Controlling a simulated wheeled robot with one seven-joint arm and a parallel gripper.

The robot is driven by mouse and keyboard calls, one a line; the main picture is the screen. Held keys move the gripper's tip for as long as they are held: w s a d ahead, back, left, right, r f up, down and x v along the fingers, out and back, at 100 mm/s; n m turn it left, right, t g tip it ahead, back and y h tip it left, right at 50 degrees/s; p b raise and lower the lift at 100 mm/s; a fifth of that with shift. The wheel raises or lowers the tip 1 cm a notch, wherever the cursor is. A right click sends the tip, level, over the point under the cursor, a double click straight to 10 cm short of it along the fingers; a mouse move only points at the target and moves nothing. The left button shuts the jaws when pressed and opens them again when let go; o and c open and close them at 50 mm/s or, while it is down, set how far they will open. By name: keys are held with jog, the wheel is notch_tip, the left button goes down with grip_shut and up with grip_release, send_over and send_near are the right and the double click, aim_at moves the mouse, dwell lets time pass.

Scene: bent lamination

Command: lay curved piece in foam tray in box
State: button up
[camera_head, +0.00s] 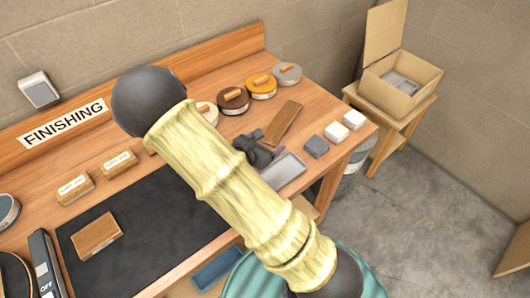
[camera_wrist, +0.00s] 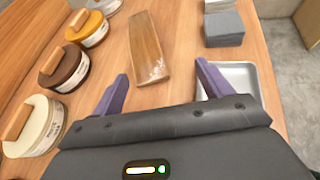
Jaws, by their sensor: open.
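A brown wooden piece (camera_head: 283,124), likely the curved piece, lies on the bench; its bend is hard to make out. It also shows in the wrist view (camera_wrist: 147,48), just ahead of and between my fingers. My gripper (camera_wrist: 160,82) is open and empty, with purple fingers apart on either side of the piece's near end. In the head view my gripper (camera_head: 262,147) is small and dark, partly hidden by my arm. The open cardboard box (camera_head: 376,92) stands on a small wooden stand at the upper right, with a grey foam tray (camera_head: 402,84) inside.
Several round tins with wooden-handled lids stand left of the piece, including an orange one (camera_wrist: 88,28) and a brown one (camera_wrist: 64,68). Grey blocks (camera_wrist: 223,29) and a shallow metal tray (camera_wrist: 242,76) lie to its right. A black mat (camera_head: 150,228) covers the bench's near part.

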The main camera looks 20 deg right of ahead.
jog(key=s+d+m+g, duration=0.1)
jog(key=s+m, duration=0.1)
jog(key=s+d+r+m+g, duration=0.1)
jog(key=s+m+g, duration=0.1)
jog(key=s+d+m+g, duration=0.1)
jog(key=s+m, duration=0.1)
jog(key=m, duration=0.1)
jog(key=shift+s+d+r+g, duration=0.25)
jog(key=shift+s+d+g, duration=0.05)
jog(key=shift+d+g, duration=0.1)
jog(key=s+m+g+y, duration=0.1)
jog(key=m, duration=0.1)
jog(key=s+m+g+y, duration=0.1)
jog(key=s+m, duration=0.1)
jog(key=s+a+r+m+y, duration=0.1)
jog(key=s+m, duration=0.1)
jog(key=shift+s+g, duration=0.25)
jog(key=shift+g, duration=0.15)
jog(key=s+a+r+m+t+y, duration=0.2)
jog(key=a+r+m+y, duration=0.4)
jog(key=m, duration=0.5)
jog(key=shift+a+r+m+y, duration=0.4)
jog(key=shift+r+y, duration=0.15)
jog(key=shift+y, duration=0.15)
